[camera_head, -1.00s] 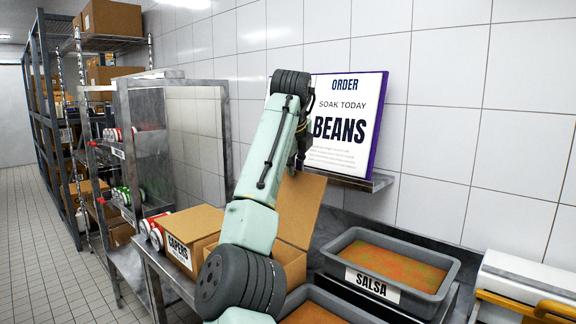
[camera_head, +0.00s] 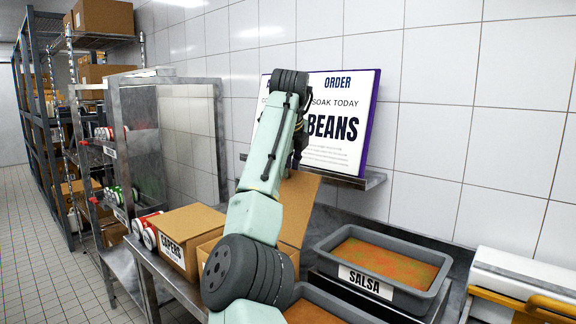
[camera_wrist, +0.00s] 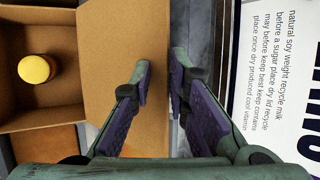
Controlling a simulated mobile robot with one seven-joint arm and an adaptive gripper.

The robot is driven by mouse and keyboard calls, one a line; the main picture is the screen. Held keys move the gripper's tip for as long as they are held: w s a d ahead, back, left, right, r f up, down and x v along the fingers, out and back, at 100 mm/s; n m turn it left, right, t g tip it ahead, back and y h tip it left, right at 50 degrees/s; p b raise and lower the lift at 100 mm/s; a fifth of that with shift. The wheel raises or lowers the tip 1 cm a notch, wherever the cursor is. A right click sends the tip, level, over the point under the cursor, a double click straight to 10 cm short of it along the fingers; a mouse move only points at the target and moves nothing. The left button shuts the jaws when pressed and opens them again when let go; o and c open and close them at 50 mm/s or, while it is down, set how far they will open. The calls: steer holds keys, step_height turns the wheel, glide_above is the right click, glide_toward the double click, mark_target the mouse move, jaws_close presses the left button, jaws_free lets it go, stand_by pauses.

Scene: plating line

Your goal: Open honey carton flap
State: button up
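An open brown carton (camera_head: 209,246) stands on the counter, partly hidden behind my arm in the head view. Its tall flap (camera_head: 299,207) stands raised on the right side. The wrist view shows the carton's inside (camera_wrist: 50,108) at the left, with a round yellow-topped item (camera_wrist: 36,69) in it. The flap (camera_wrist: 120,35) fills the middle of that view. My gripper (camera_wrist: 161,68) is open, with one finger over the flap and the other just past its right edge. I cannot tell whether either touches it. No honey label is visible.
A closed box marked CAPERS (camera_head: 188,224) stands left of the carton, with red cans (camera_head: 146,232) beside it. A grey SALSA tub (camera_head: 325,256) is to the right. A BEANS order sign (camera_head: 345,105) on a wall ledge (camera_head: 365,180) is close behind my gripper.

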steer(key=v, duration=1.2)
